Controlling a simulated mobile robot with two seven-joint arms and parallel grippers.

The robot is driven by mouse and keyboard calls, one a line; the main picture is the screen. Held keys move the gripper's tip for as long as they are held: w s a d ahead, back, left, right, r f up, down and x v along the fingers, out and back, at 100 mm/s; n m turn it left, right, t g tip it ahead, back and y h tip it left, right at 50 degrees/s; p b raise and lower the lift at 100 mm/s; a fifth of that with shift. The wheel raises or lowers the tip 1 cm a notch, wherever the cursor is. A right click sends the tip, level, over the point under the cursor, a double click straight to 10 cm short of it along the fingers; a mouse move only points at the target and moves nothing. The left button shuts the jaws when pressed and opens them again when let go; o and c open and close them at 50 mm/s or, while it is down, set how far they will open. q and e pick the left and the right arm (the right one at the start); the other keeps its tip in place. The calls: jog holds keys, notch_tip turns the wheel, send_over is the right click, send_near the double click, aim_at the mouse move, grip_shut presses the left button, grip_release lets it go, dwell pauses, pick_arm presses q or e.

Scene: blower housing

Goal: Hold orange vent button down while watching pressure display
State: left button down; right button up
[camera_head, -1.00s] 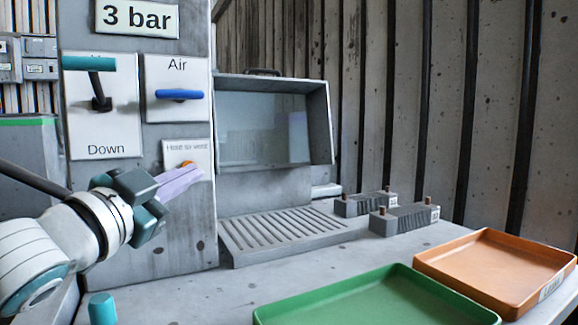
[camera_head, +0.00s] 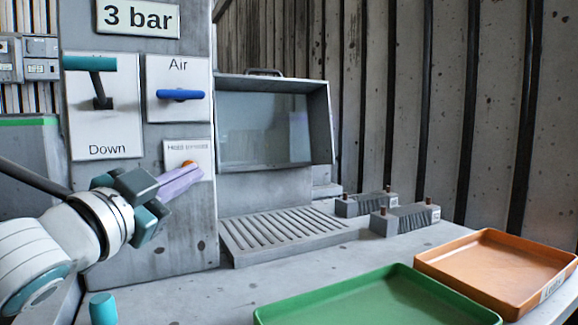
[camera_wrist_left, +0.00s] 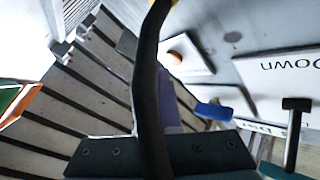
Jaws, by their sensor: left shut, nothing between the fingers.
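The orange vent button (camera_head: 189,163) sits on a small white plate labelled for holding to vent, low on the grey panel. It also shows in the left wrist view (camera_wrist_left: 174,56). My left gripper (camera_head: 198,174) is shut and empty, its purple fingers pointing at this plate. The fingertips overlap the lower edge of the button in the head view; I cannot tell whether they touch it. In the wrist view a dark cable hides part of the fingers. The pressure display (camera_head: 137,17) at the panel's top reads 3 bar.
Above the button are the blue Air handle (camera_head: 181,95) and a teal-gripped lever (camera_head: 90,64) on a plate marked Down. Right of the panel stand a windowed box (camera_head: 265,128) and a slotted grate (camera_head: 285,230). A green tray (camera_head: 290,311) and an orange tray (camera_head: 470,244) lie in front.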

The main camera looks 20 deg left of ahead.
pick_arm(q)
jog(key=shift+a, duration=0.1)
jog(key=shift+w+a, duration=0.25)
jog(key=shift+w, duration=0.05)
jog(key=shift+w+a, duration=0.2)
jog(key=shift+a, duration=0.05)
dwell(0.8)
dwell(2.8)
jog(key=shift+s+d+p, duration=0.45)
jog(key=shift+s+d, duration=0.05)
jog(key=shift+d, duration=0.1)
jog(key=shift+d, duration=0.1)
jog(key=s+d, duration=0.1)
jog(key=s+d+p, duration=0.1)
jog(key=s+d, duration=0.1)
jog(key=shift+s+d, duration=0.1)
jog(key=shift+d, duration=0.2)
